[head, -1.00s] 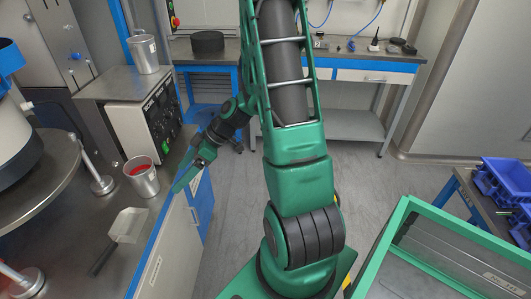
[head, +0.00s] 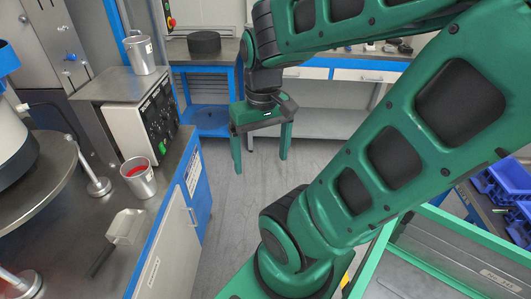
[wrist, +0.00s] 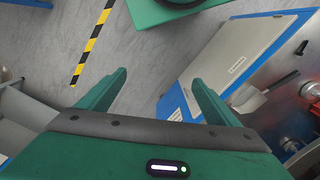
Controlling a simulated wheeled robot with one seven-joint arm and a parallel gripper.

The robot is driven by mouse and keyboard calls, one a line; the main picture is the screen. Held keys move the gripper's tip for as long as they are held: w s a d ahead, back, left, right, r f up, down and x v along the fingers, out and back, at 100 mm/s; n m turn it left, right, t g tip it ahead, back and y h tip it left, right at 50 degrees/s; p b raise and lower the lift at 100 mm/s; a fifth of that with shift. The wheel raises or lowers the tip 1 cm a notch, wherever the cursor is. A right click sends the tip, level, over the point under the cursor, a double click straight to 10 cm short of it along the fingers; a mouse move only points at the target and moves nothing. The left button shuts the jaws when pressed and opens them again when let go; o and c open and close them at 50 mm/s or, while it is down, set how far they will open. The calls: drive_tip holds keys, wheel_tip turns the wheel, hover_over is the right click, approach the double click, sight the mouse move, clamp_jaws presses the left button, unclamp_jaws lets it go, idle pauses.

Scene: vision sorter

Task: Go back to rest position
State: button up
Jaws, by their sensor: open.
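My gripper (head: 262,160) hangs over the floor in the middle of the head view, with its two green fingers pointing down and wide apart. It is open, and nothing is between the fingers. My green arm is bent, reaching from the base at the bottom up to the right and back left to the gripper.
At left, a counter holds a metal cup with red contents (head: 139,176), a clear scoop (head: 125,226) and a control box (head: 140,105) with another cup (head: 139,52) on it. Blue bins (head: 505,185) stand at right. Yellow-black tape (wrist: 91,45) marks the floor.

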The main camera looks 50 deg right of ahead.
drive_tip(key=shift+s+d+r+m, duration=0.2)
drive_tip(key=shift+s+d+m, duration=0.1)
drive_tip(key=shift+s, duration=0.15)
drive_tip(key=shift+s+d+r+m, duration=0.2)
drive_tip(key=shift+s+m, duration=0.1)
drive_tip(key=shift+s, duration=0.15)
drive_tip(key=shift+w+f, duration=0.25)
drive_tip(key=shift+w, duration=0.35)
